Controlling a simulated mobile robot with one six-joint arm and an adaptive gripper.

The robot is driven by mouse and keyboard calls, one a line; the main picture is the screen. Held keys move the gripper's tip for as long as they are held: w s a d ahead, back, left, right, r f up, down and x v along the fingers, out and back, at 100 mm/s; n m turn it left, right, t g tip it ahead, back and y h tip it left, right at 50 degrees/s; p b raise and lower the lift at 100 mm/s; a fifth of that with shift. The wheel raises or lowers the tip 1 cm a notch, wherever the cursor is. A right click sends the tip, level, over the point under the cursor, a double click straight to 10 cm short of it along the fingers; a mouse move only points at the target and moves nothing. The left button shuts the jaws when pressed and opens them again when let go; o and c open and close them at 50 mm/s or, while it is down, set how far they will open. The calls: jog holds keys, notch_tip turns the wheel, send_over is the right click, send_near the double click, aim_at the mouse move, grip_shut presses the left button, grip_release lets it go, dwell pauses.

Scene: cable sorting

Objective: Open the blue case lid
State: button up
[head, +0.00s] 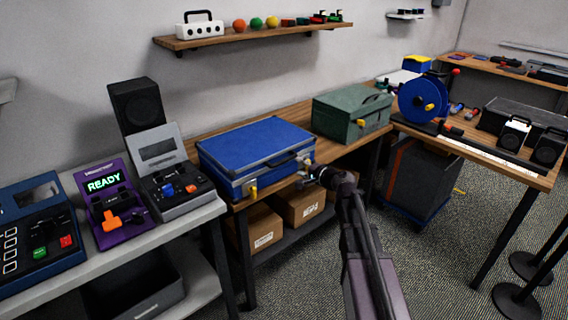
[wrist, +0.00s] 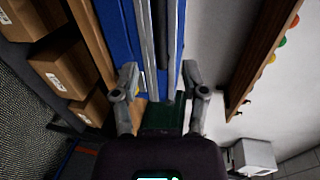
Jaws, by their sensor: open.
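The blue case (head: 255,146) stands shut on the wooden bench in the head view, with silver edges, a dark handle (head: 283,160) on its front and a yellow latch (head: 253,191) near its front left corner. My gripper (head: 306,172) is at the case's front right, close to its front edge; whether it touches cannot be told. In the wrist view the blue case (wrist: 123,32) fills the top middle, turned sideways, with silver strips along its edge. My gripper (wrist: 163,80) is open there, its fingers apart on either side of the silver-edged part, holding nothing visible.
A green case (head: 348,112) stands right of the blue case. Cardboard boxes (head: 300,203) sit on the shelf below. A grey device (head: 180,185) is at the left, and a wall shelf (head: 250,34) hangs above. A blue cable reel (head: 423,98) stands on the right bench.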

aim_at(285, 161)
jog(key=b+x, duration=0.1)
jog(key=x, duration=0.8)
jog(key=shift+b, duration=0.3)
grip_shut()
